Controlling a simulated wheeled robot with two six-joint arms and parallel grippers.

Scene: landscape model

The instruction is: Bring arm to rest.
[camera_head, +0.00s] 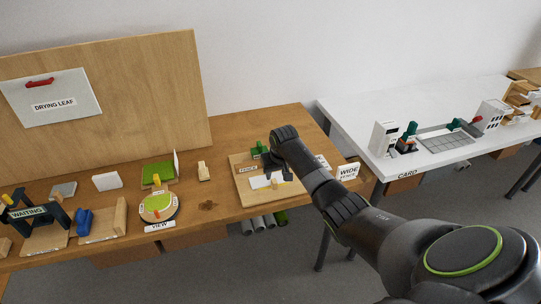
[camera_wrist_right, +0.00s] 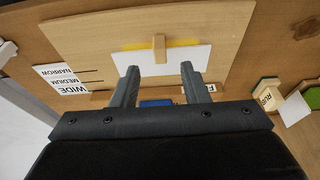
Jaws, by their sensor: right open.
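My right arm (camera_head: 345,205) reaches in from the lower right of the head view. Its right gripper (camera_head: 272,168) points down over a wooden board (camera_head: 245,190) on the wooden table. In the right wrist view the right gripper (camera_wrist_right: 159,84) has its two fingers wide apart with nothing held between them. A white card (camera_wrist_right: 148,62) with a yellow strip and a small wooden block (camera_wrist_right: 159,48) lies on the board beyond the fingertips. The gap between fingertips and card cannot be judged. My left gripper is not in view.
A green piece (camera_head: 259,149) stands at the board's back edge, close to my wrist. A WIDE label (camera_head: 348,171) is at the right. A round turntable (camera_head: 158,207) and a small wooden block (camera_head: 204,171) stand to the left. A white table (camera_head: 365,110) stands at right.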

